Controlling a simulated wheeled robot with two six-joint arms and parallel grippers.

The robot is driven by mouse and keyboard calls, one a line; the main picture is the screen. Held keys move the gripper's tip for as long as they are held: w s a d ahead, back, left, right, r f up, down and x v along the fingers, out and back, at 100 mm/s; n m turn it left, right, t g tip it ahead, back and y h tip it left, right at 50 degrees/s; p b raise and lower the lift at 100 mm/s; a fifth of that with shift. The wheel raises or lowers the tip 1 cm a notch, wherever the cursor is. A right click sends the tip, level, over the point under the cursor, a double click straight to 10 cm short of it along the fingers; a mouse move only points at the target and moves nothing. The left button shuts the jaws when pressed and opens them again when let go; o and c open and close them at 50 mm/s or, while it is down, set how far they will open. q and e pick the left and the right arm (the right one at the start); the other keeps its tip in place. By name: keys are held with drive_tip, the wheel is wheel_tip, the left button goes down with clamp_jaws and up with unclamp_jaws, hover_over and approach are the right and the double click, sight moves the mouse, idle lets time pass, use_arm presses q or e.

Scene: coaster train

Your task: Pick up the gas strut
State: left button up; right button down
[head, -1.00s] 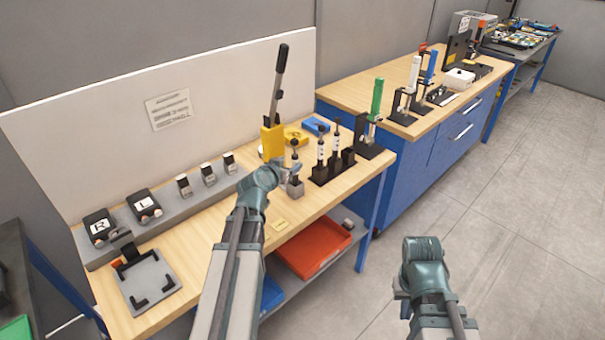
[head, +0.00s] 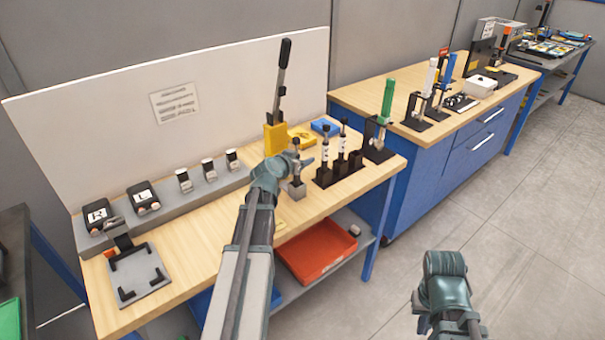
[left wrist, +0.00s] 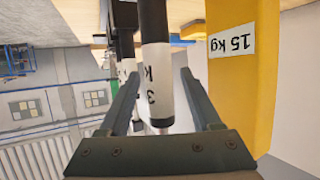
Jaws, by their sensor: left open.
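A gas strut (head: 297,172) with a black upper part and a pale label stands upright in a small grey block on the wooden bench. In the left wrist view, a strut (left wrist: 157,75) with a white label reading "3 k" passes between my spread fingers, with a gap on either side. My left gripper (head: 308,163) is open at the strut, and both fingers show in the left wrist view (left wrist: 160,75). Two similar struts (head: 324,160) stand in a black holder to its right. My right gripper (head: 420,305) is mostly hidden by its wrist, low at the right.
A yellow block (head: 275,138) with a tall black lever stands close behind; it shows as "15 kg" in the left wrist view (left wrist: 238,85). A black stand with a green cylinder (head: 387,98) is further right. The bench's front left is mostly clear, apart from a grey plate (head: 142,274).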

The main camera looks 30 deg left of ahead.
use_arm(q)
drive_tip(key=shift+s, duration=0.15)
drive_tip(key=shift+c, duration=0.2)
clamp_jaws()
drive_tip(key=shift+r, duration=0.15)
